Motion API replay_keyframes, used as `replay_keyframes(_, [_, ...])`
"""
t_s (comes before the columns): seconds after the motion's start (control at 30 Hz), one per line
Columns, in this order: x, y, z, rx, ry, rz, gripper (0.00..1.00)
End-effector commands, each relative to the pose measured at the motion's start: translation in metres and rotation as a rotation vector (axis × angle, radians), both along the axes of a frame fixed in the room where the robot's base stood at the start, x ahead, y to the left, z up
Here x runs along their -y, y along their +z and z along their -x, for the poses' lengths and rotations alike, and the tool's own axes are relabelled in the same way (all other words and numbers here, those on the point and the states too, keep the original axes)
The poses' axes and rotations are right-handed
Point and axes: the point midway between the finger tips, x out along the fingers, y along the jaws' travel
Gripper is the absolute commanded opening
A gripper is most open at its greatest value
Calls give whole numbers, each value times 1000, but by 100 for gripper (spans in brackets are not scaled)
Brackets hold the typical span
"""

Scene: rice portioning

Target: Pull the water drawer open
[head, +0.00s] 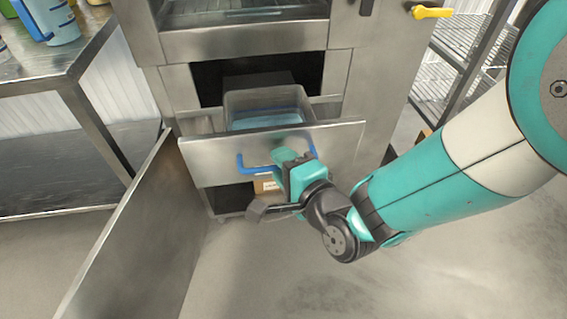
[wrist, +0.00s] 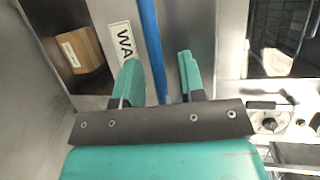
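The water drawer (head: 208,162) stands partly pulled out of the steel cabinet in the head view. A grey bin (head: 236,100) with bluish water sits inside it. The blue bar handle (head: 246,166) runs across the drawer front and also shows in the wrist view (wrist: 150,35). My gripper (head: 288,158) is at the handle, hiding its middle. In the wrist view my gripper (wrist: 160,78) has its teal fingers apart, with the bar between them and a gap at the right finger. A label (wrist: 124,42) reading "WA" is beside the bar, partly cut off.
A steel door panel (head: 130,240) stands open at the left of the drawer. A cardboard box (head: 266,185) shows in the opening below. A steel table (head: 60,65) is at left, wire shelving (head: 450,75) at right. Floor in front is clear.

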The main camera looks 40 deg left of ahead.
Motion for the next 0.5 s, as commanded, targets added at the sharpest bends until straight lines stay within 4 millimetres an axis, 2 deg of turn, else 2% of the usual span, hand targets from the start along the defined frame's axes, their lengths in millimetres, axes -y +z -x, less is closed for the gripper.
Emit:
replay_keyframes(0.37, [1, 0, 0, 0, 0, -1, 37])
replay_keyframes(0.5, [10, -1, 3, 1, -1, -1, 37])
